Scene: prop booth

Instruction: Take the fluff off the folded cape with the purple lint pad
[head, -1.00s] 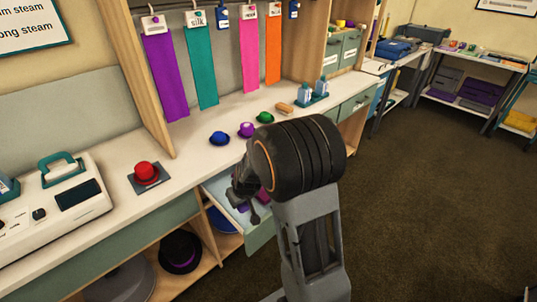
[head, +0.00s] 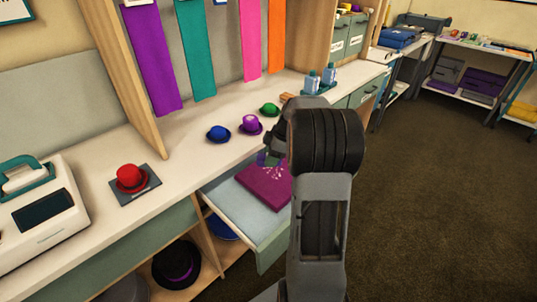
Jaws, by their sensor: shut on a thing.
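The folded cape (head: 262,194) is a flat magenta-purple bundle lying in the open drawer (head: 225,199) under the counter. Pale specks of fluff (head: 274,173) show on its far part. My gripper (head: 266,160) is just above the cape's far edge, near the counter's front edge. It is shut on a small purple thing, which looks like the purple lint pad (head: 261,158). The pad is mostly hidden by the fingers, and I cannot tell whether it touches the cape. My arm hides the cape's right side.
A black hat (head: 177,261) is on the shelf below. Dark floor at right is clear.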

